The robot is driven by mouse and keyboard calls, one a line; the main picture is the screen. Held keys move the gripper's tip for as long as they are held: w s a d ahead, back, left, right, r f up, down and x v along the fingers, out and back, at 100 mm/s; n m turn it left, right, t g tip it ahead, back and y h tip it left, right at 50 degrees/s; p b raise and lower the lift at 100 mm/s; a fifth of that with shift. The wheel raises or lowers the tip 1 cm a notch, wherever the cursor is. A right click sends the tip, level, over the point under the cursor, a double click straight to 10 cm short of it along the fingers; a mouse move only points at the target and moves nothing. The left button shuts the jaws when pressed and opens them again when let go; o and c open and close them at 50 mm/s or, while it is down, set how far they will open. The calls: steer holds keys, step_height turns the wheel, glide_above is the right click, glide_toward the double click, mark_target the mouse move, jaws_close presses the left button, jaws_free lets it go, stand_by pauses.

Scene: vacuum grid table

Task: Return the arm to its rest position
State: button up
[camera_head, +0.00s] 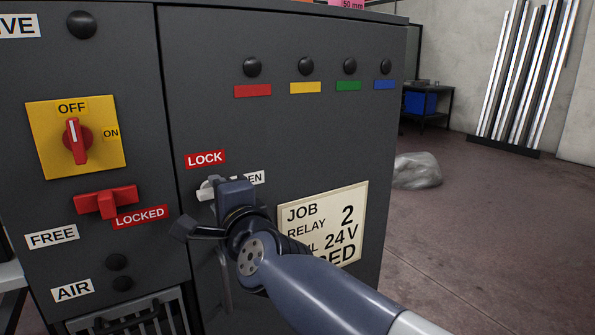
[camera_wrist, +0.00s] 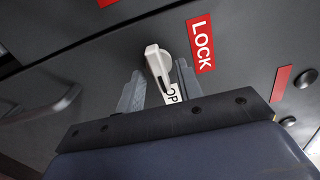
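My arm reaches in from the lower right of the head view to the front of a dark grey cabinet (camera_head: 290,150). My gripper (camera_wrist: 160,88) is close to a white latch handle (camera_wrist: 157,60) between the LOCK and OPEN labels. In the wrist view the two fingers stand apart, one on each side of the handle's lower end, with gaps showing. The fingers look open and hold nothing. In the head view the handle (camera_head: 207,189) is partly hidden by my wrist, and so is the OPEN label (camera_head: 252,178).
The cabinet also carries a red rotary switch (camera_head: 76,138) on a yellow plate, a red LOCKED handle (camera_head: 106,201), several black knobs and a JOB sign (camera_head: 350,210), partly covered by my arm. Open floor (camera_head: 480,240) lies to the right, with a grey rock-like lump (camera_head: 417,170).

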steer(key=shift+w+a, duration=0.1)
steer(key=shift+w, duration=0.1)
stand_by(0.3)
steer(key=p+v, duration=0.4)
steer(key=v, duration=0.7)
steer(key=w+a+n+p, duration=0.1)
steer(key=w+a+n, duration=0.5)
steer(key=w+n, duration=0.2)
steer(key=shift+w+r+p, duration=0.2)
steer(key=shift+w+p, duration=0.2)
steer(key=shift+w, duration=0.25)
steer(key=shift+f, duration=0.1)
